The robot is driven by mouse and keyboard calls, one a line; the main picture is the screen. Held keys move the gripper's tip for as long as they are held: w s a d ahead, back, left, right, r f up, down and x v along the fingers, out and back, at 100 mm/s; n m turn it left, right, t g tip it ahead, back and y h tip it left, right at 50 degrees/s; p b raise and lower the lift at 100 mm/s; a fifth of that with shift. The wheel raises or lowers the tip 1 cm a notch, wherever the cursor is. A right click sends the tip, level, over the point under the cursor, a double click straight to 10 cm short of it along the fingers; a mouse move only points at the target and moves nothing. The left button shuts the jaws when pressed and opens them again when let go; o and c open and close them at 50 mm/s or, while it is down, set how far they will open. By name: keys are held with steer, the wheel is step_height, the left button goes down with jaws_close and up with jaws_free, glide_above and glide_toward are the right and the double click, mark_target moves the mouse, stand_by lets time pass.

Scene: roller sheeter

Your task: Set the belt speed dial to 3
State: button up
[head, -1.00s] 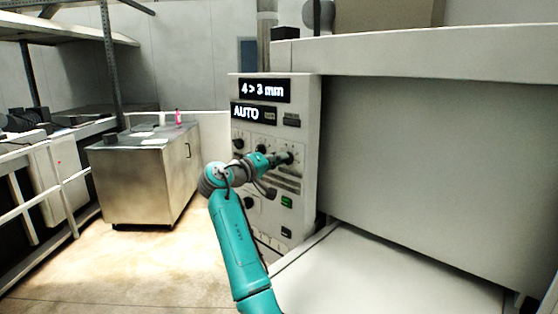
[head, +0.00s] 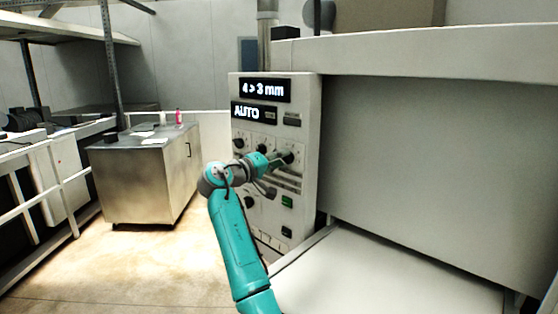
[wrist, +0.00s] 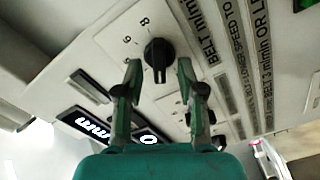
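The belt speed dial (wrist: 158,54) is a black knob on a pale plate with numbers around it, in the wrist view. Print beginning "BELT m/min" runs beside it. The pointed part of the knob faces down in that picture; I cannot tell which number it marks. My gripper (wrist: 159,65) is open, with one finger on each side of the knob and visible gaps to it. In the head view my gripper (head: 280,160) is at the upper right knob of the control panel (head: 308,135), partly covering it.
The panel's displays (head: 264,90) read "4 > 3 mm" and "AUTO". Other black knobs (head: 239,143) and a green button (head: 287,202) are close by. The machine's large body (head: 430,170) stands to the right. Floor (head: 130,260) is free at left.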

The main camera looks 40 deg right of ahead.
steer(key=s+a, duration=0.2)
steer(key=a, duration=0.9)
steer(key=shift+a, duration=0.3)
